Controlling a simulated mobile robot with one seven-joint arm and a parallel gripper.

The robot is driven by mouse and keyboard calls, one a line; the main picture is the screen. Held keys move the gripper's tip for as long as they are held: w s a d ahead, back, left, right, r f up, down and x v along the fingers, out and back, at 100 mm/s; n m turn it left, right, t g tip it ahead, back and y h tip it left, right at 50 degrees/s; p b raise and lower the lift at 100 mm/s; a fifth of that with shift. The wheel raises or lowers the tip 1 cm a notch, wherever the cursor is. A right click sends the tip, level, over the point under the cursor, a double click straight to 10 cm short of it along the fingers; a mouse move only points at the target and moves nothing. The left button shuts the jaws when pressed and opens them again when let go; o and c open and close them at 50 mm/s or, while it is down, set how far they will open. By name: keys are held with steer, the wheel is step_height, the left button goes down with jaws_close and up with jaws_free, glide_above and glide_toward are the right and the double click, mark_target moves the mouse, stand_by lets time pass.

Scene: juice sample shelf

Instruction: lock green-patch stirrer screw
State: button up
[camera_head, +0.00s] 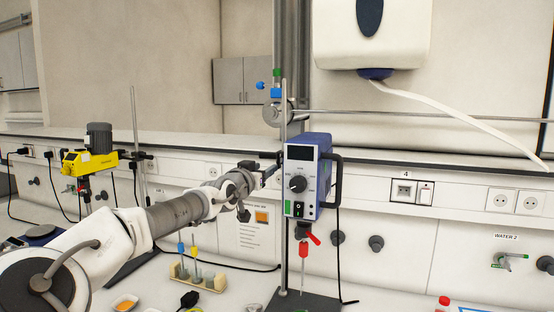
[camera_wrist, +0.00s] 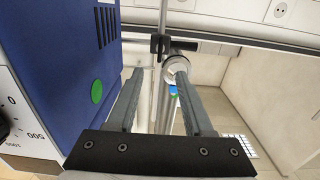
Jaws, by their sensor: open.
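The blue stirrer (camera_head: 308,175) with a dial hangs on an upright stand rod (camera_head: 284,110). A dark clamp (camera_wrist: 160,44) with a short dark bar or screw sits on the rod (camera_wrist: 163,12), just past my fingertips; which part is the screw is hard to tell. My gripper (camera_wrist: 160,75) is open and empty, its fingers pointing toward the clamp. In the head view my gripper (camera_head: 268,172) is left of the stirrer, close to the rod, partly hidden.
A yellow stirrer (camera_head: 90,162) stands at the left. A metal pipe and blue-green tap (camera_head: 277,90) are behind the rod top.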

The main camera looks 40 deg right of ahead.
mark_target(278, 159)
steer(key=p+x, duration=0.2)
steer(key=x, duration=0.9)
steer(key=shift+p, duration=0.4)
steer(key=shift+c, duration=0.2)
jaws_close()
